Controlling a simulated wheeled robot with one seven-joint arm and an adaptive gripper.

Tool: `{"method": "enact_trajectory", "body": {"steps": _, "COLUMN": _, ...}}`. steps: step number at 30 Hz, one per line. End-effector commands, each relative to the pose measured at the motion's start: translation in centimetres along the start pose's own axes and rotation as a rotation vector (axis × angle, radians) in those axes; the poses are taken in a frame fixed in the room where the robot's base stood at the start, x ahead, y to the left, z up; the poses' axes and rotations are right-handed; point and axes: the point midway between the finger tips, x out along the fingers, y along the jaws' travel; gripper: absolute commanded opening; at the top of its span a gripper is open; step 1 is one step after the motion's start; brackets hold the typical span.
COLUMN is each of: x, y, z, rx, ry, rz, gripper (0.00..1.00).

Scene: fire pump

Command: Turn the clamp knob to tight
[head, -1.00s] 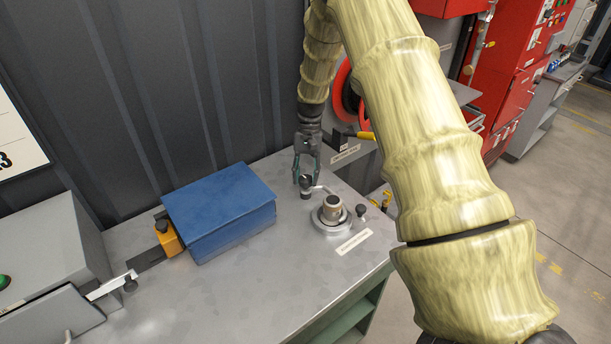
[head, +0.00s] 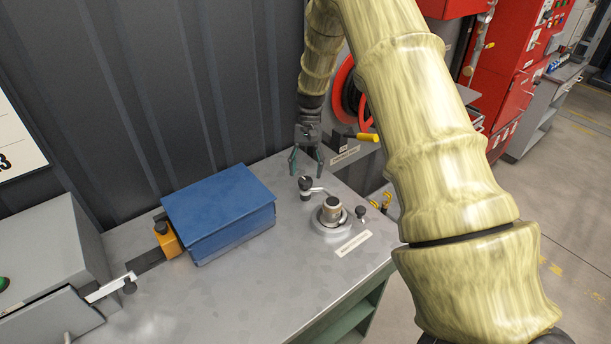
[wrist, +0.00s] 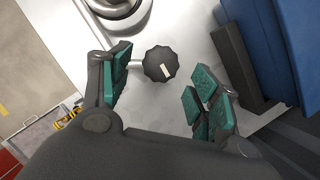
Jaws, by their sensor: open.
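A black lobed knob (head: 306,184) with a white mark on top stands on the grey bench, at the end of a thin metal arm from a round metal fixture (head: 331,213). In the wrist view the knob (wrist: 160,63) shows between the green-padded fingers, touching neither, with its white mark slanting. My gripper (head: 306,170) is open and empty, pointing down just above and behind the knob; its spread fingers also show in the wrist view (wrist: 160,88). A second, smaller dark knob (head: 361,211) stands at the fixture's right side. The lettering on the label (head: 353,242) is too small to read.
A blue box (head: 222,215) stands left of the knob, close to one finger's side in the wrist view. An orange part (head: 166,240) sits beside it. The bench front is clear.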

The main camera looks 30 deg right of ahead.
Motion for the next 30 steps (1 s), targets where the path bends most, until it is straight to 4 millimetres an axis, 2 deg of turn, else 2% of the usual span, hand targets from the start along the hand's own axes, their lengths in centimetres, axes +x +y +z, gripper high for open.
{"method": "enact_trajectory", "body": {"steps": 3, "x": -2.4, "y": 0.0, "z": 0.0, "rx": 0.000, "ry": 0.003, "rz": -0.001, "gripper": 0.62}}
{"method": "enact_trajectory", "body": {"steps": 9, "x": -5.9, "y": 0.0, "z": -0.1, "rx": 0.000, "ry": 0.002, "rz": -0.002, "gripper": 0.62}}
{"method": "enact_trajectory", "body": {"steps": 15, "x": -8.2, "y": 0.1, "z": -0.1, "rx": 0.000, "ry": 0.000, "rz": 0.000, "gripper": 0.62}}
{"method": "enact_trajectory", "body": {"steps": 21, "x": -9.2, "y": 0.1, "z": -0.1, "rx": 0.000, "ry": 0.000, "rz": 0.000, "gripper": 0.62}}
{"method": "enact_trajectory", "body": {"steps": 30, "x": -9.2, "y": 0.1, "z": -0.1, "rx": 0.001, "ry": 0.000, "rz": 0.000, "gripper": 0.62}}
